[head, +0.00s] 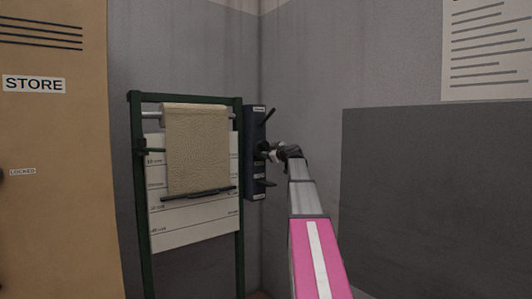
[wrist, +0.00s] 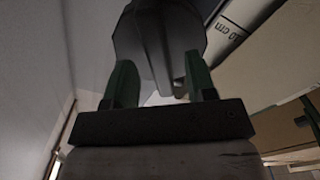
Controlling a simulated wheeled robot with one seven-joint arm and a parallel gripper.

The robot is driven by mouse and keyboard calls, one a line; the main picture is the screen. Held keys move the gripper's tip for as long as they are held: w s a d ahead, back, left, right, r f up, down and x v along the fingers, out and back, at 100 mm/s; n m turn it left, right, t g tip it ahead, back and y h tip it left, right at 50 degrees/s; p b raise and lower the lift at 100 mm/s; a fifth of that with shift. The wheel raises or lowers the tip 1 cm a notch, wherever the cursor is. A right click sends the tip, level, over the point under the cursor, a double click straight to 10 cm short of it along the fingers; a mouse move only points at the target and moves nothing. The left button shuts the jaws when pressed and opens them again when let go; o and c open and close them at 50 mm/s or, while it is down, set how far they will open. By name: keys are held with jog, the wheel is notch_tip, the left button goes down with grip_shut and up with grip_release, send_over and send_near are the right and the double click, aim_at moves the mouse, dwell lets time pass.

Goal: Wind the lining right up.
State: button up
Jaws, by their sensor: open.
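The beige lining (head: 197,148) hangs from a light roller (head: 151,115) at the top of a dark green frame (head: 139,190). A dark bar (head: 197,193) runs along its bottom edge, part way down a white board (head: 190,225) with cm marks. A dark control box (head: 250,130) with several small labels and handles stands right of the frame. My gripper (head: 272,152) is at the box's middle. In the wrist view its green fingers (wrist: 160,88) are open, either side of a dark grey rounded part (wrist: 160,45). I cannot tell whether they touch it.
A tan cabinet (head: 50,150) marked STORE and LOCKED stands at left. A plain grey wall rises behind, with a dark grey panel (head: 430,200) and a printed sheet (head: 487,50) at right. One lever (head: 270,115) sticks out above my gripper on the box.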

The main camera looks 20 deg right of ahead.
jog(key=shift+x, duration=0.95)
dwell(0.5)
jog(key=shift+s+d, duration=0.1)
jog(key=shift+s, duration=0.2)
grip_shut()
jog(key=shift+m, duration=1.7)
jog(key=shift+m, duration=1.7)
